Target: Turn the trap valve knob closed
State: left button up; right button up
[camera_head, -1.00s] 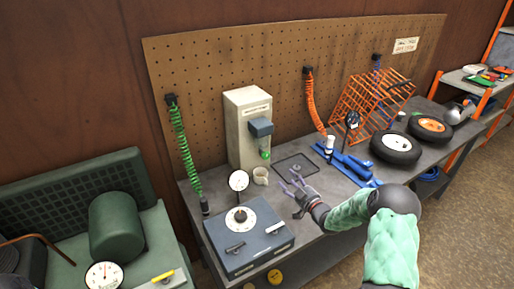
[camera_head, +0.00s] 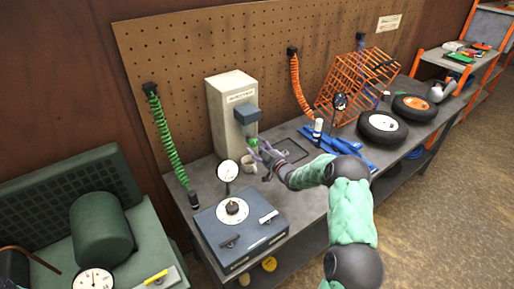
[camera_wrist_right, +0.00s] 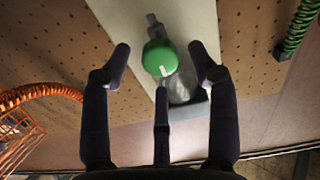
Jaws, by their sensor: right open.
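The trap valve knob (camera_wrist_right: 160,58) is green and round with a pale mark on its face. It sits at the bottom of a clear bowl (camera_wrist_right: 180,88) under the beige cabinet (camera_head: 228,115). In the head view the knob (camera_head: 253,142) is small and close to my fingers. My right gripper (camera_head: 264,153) is open just in front of it. In the right wrist view my right gripper (camera_wrist_right: 160,66) has fingers on both sides of the knob and one below, with gaps showing. I cannot tell the remaining depth. My left gripper is not in view.
A beige mug (camera_head: 248,164) stands below the knob. A blue-grey box (camera_head: 240,233) with a dial gauge (camera_head: 228,171) is nearer left. A dark square tray (camera_head: 291,150), blue tools and black wheels (camera_head: 382,129) lie to the right. Pegboard (camera_head: 200,50) stands behind.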

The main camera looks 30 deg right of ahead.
jog(key=shift+w, duration=0.6)
jog(key=shift+a, duration=0.1)
jog(key=c, duration=1.1)
jog(key=shift+c, duration=0.2)
